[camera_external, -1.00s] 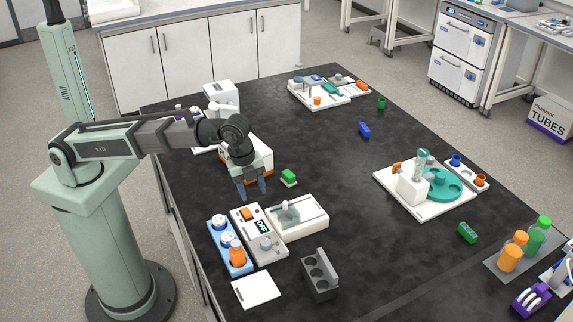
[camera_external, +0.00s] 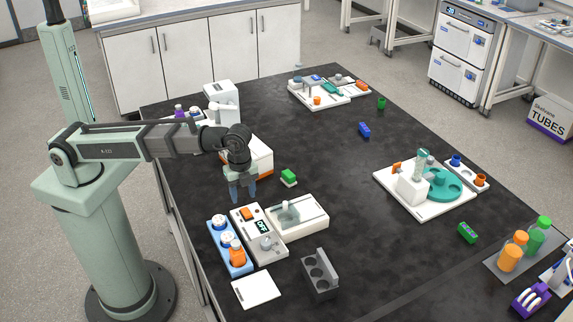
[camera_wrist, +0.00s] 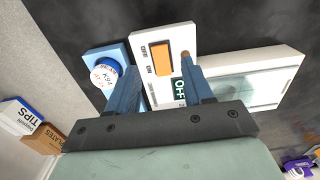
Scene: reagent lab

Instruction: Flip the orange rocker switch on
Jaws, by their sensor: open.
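The orange rocker switch (camera_external: 247,214) sits on the top face of a white control box (camera_external: 278,251) at the table's near left. In the wrist view the switch (camera_wrist: 161,57) lies between and just beyond my two fingertips, with "ON"-like lettering beside it. A small dark display (camera_wrist: 180,88) on the box reads OFF. My gripper (camera_external: 241,197) is open and empty, pointing down just behind the switch in the external view. Its blue fingers (camera_wrist: 160,76) straddle the switch's line in the wrist view. I cannot tell how high they are above the box.
A blue rack (camera_external: 219,254) with white-capped bottles and an orange bottle stands left of the box. A white tray with a clear cover (camera_external: 300,216) adjoins its right side.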

